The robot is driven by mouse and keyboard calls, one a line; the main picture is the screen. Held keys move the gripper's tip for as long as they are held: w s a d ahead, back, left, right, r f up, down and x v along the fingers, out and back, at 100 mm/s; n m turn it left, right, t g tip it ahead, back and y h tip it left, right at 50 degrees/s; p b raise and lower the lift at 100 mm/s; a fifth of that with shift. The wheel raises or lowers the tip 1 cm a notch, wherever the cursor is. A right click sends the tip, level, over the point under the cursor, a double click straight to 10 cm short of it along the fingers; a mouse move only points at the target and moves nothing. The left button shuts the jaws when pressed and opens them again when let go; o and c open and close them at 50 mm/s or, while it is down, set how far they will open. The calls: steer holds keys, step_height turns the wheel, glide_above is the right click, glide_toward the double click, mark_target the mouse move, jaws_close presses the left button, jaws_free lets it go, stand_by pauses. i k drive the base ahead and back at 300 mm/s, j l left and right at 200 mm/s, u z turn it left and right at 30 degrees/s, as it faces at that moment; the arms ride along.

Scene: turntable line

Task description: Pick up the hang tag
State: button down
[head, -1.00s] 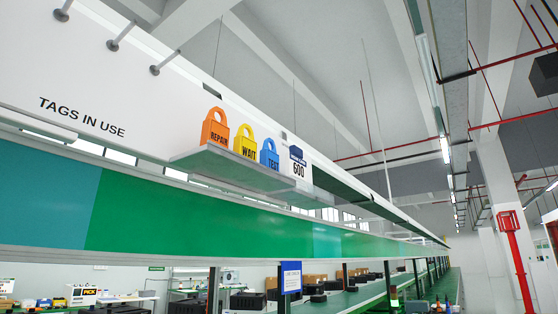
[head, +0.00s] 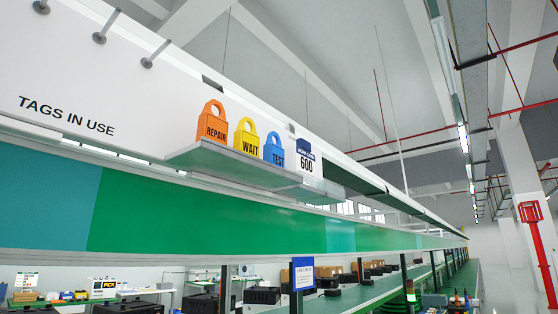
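Three hang tags stand in a row on a small grey ledge (head: 215,160) fixed to the white panel. The orange tag (head: 213,122) reads REPAIR, the yellow tag (head: 247,139) reads WAIT, and the blue tag (head: 274,149) reads TEST. Each has a loop-shaped top with a hole. Their lower edges sit behind the ledge's front lip. My gripper is not in view.
The white panel (head: 60,80) reads TAGS IN USE and has several grey pegs (head: 100,37) above. A white and blue card marked 600 (head: 307,160) stands right of the tags. A green band (head: 200,215) runs below. Shelves and boxes lie beneath, and a red post (head: 536,240) stands far right.

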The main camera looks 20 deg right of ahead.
mark_target(273, 153)
steer(key=i+l+u, duration=0.3)
steer(key=l, duration=0.3)
steer(key=l+u, duration=0.5)
steer(key=l, duration=1)
steer(key=k+l+u, duration=0.2)
steer(key=k+l, duration=0.1)
steer(key=k, duration=0.05)
